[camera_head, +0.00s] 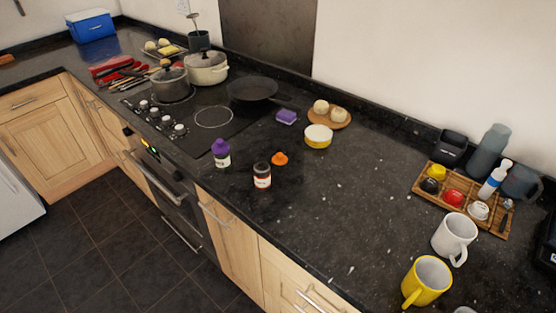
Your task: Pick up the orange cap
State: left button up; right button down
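A small orange cap (280,158) lies on the black granite counter (330,218), in the middle of the head view. It is just behind and to the right of an open-looking dark jar with a white and red label (262,176). A purple-topped jar (221,153) stands to the left of them. Nothing covers the cap. Neither of my grippers shows in this view.
A hob with two pots (207,68) and a frying pan (252,90) is at the left. A yellow tin (318,136) and a purple sponge-like block (286,117) lie behind the cap. Mugs (454,238) and a bamboo tray (424,195) stand right. Counter right of the cap is clear.

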aim_at(279, 159)
jog(key=i+j, duration=0.15)
jog(key=j, duration=0.2)
jog(key=i+j, duration=0.2)
jog(key=j, duration=0.15)
jog(key=i+j+u, duration=0.1)
jog(key=j, duration=0.2)
jog(key=i, duration=0.05)
